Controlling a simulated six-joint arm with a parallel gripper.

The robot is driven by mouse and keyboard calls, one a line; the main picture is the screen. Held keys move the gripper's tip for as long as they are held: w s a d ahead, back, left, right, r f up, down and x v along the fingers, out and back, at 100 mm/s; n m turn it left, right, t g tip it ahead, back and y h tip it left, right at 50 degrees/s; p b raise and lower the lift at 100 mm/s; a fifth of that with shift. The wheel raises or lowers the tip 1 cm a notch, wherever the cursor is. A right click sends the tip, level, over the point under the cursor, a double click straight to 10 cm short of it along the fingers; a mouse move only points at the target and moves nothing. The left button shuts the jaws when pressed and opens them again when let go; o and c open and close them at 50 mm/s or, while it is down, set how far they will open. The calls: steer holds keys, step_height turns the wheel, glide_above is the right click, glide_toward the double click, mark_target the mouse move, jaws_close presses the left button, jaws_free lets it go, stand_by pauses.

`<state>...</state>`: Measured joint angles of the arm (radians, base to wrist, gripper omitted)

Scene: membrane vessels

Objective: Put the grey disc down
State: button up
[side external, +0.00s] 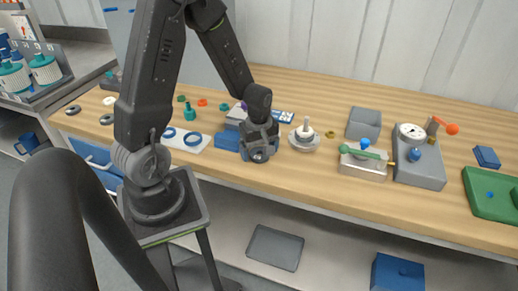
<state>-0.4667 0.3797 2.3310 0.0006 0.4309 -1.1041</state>
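My gripper (260,153) is low over the front middle of the wooden bench, its dark body hiding what is directly behind and under it. Its fingers are too small and dark to tell whether they are open or shut. I cannot make out a grey disc in it. A pale round flanged piece with an upright post (304,137) stands on the bench just right of my gripper, apart from it. Dark grey rings lie at the far left of the bench, one near the front edge (73,110) and another further right (107,119).
A white plate with blue rings (187,139) and blue blocks (227,140) are left of my gripper. A grey open box (364,123), a green-handled clamp fixture (363,164), a gauge block (420,168) and a green tray (483,203) stand right. Bare wood lies behind.

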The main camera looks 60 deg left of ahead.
step_height(320, 180, up, 12)
steer(key=s+d+r+m+t, duration=0.2)
steer(key=s+d+r+m, duration=0.2)
steer(key=d+m, duration=0.3)
steer(key=s+d+r+m+t, duration=0.3)
steer(key=s+d+r+m, duration=0.2)
steer(key=m, duration=0.6)
step_height(320, 180, up, 3)
steer(key=shift+d+f+t, duration=0.2)
steer(key=shift+d+t, duration=0.1)
steer(key=shift+d, duration=0.8)
